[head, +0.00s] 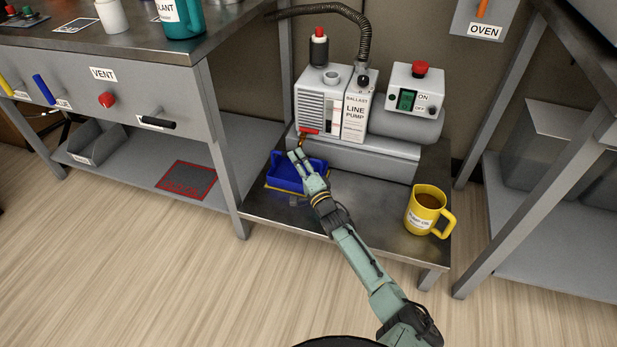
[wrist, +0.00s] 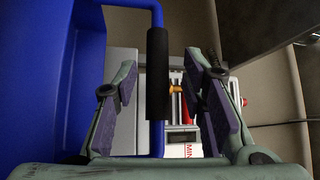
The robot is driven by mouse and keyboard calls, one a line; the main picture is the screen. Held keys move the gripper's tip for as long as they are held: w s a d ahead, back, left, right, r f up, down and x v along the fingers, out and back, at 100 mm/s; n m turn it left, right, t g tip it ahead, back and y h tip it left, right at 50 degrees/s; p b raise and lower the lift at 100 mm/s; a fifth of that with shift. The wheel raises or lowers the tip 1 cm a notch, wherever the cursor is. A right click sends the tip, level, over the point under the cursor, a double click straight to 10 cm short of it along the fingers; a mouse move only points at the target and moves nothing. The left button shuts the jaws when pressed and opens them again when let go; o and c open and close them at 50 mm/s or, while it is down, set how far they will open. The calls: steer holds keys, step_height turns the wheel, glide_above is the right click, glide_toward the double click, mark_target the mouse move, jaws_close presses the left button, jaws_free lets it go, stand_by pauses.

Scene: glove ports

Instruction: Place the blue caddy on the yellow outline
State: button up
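The blue caddy (head: 285,178) sits on the low metal stand in front of the pump, partly behind my gripper. A yellow line, seemingly the yellow outline (head: 275,188), shows along its lower front edge; the rest is hidden, so I cannot tell how fully the caddy lies within it. My gripper (head: 298,155) is over the caddy's right part. In the wrist view, the caddy's blue wall (wrist: 30,80) fills the left, and its handle with a black grip (wrist: 158,75) stands between my open fingers (wrist: 160,92), with gaps on both sides.
The line pump (head: 350,110) stands close behind the caddy, with a red-handled valve (head: 309,131) near my gripper. A yellow mug (head: 425,210) stands at the stand's right. A red outline (head: 187,181) and a grey bin (head: 96,145) are on the lower shelf at left.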

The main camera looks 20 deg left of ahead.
steer(key=p+v, duration=0.1)
steer(key=v, duration=0.8)
